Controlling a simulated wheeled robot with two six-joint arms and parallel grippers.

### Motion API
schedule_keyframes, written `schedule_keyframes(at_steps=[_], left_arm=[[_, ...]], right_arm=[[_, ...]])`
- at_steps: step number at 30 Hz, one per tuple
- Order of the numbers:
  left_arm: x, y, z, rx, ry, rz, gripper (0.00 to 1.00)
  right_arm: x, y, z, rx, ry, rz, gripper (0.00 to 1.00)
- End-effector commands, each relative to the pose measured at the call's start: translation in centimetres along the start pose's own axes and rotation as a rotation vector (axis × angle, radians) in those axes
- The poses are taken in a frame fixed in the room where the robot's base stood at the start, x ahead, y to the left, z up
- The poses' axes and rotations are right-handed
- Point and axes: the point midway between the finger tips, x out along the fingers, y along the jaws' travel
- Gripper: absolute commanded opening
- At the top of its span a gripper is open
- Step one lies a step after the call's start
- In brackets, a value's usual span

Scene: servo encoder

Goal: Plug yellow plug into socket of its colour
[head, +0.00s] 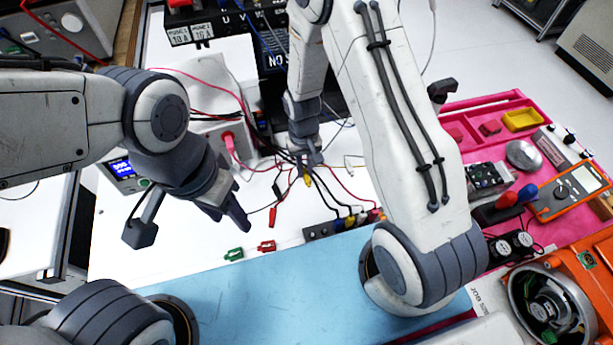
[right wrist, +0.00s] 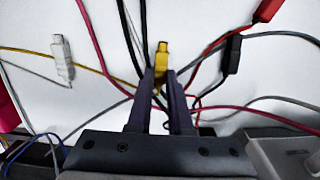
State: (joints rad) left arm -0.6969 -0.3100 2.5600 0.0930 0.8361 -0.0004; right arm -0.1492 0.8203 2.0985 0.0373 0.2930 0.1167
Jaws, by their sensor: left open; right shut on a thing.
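The yellow plug (head: 307,181) is held in my right gripper (head: 308,160), above the white table top. In the right wrist view the yellow plug (right wrist: 161,62) sticks out past the fingertips of my right gripper (right wrist: 161,78), which is shut on it. A dark socket strip (head: 318,232) lies at the blue mat's far edge, with several cable ends at it; its yellow socket is too small to make out. The strip is to the right of and nearer than the plug. My left gripper (head: 236,212) is open and empty over the table, left of the strip.
Loose cables cross the table, with a red clip (head: 272,216) and a black clip (right wrist: 232,55). A white plug (right wrist: 62,58) lies at left in the wrist view. Green (head: 234,254) and red (head: 267,246) connectors sit by the blue mat (head: 240,295). A pink tray (head: 555,220) is right.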

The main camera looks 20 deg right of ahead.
Motion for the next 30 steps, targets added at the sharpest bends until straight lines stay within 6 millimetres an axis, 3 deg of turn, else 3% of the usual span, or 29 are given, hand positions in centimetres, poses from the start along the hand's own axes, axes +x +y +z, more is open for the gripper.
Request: schedule_keyframes(at_steps=[18, 30], left_arm=[[-4.1, 0.3, -0.2, 0.000, 0.000, 0.000, 0.50], [-4.2, 0.3, -0.2, 0.000, 0.000, 0.000, 0.50]], right_arm=[[-4.9, 0.0, 0.3, 0.000, 0.001, 0.000, 0.00], [-5.3, 0.1, 0.1, -0.001, 0.011, 0.000, 0.00]])
